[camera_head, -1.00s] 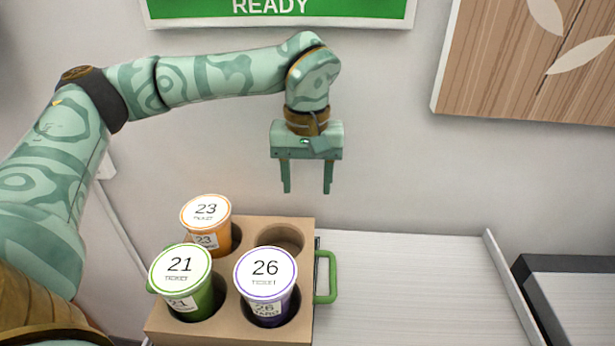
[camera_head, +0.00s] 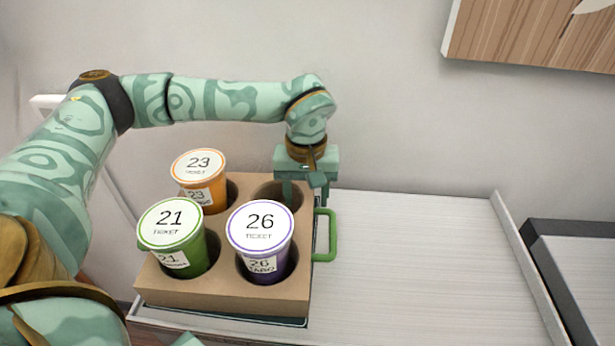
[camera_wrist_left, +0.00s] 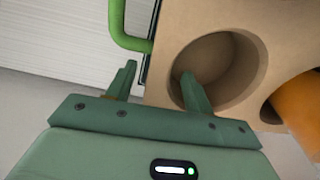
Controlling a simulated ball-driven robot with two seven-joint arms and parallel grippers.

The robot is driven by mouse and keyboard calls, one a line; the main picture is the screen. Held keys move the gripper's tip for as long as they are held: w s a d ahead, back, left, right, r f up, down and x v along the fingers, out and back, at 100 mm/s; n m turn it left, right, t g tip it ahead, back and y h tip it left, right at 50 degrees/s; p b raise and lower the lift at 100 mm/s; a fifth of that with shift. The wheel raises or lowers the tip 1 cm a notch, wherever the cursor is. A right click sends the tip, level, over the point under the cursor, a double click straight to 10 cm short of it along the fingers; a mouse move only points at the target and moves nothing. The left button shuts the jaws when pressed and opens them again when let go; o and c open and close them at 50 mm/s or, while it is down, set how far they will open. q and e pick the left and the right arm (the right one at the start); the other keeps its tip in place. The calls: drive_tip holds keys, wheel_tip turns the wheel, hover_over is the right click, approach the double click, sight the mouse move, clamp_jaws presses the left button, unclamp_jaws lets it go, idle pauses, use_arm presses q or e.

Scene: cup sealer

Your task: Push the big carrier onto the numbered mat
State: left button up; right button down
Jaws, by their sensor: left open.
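The big carrier (camera_head: 215,195) is a tan block with round holes and a green handle (camera_head: 332,236) on its right side. It holds the orange cup 23 (camera_head: 199,180), green cup 21 (camera_head: 173,238) and purple cup 26 (camera_head: 261,240); its back right hole is empty. My left gripper (camera_head: 305,201) is open at the carrier's back right. In the left wrist view, one finger shows over the empty hole (camera_wrist_left: 222,70) and the other outside the wall near the handle (camera_wrist_left: 122,28). Contact cannot be told. I see no numbers on any mat.
A white ribbed surface (camera_head: 420,270) lies clear to the right of the carrier, with a raised pale rim (camera_head: 530,265) at its right. A dark-edged unit (camera_head: 580,270) stands beyond that rim. The wall is behind.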

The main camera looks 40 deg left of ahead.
use_arm(q)
drive_tip(key=shift+f, duration=0.9)
clamp_jaws()
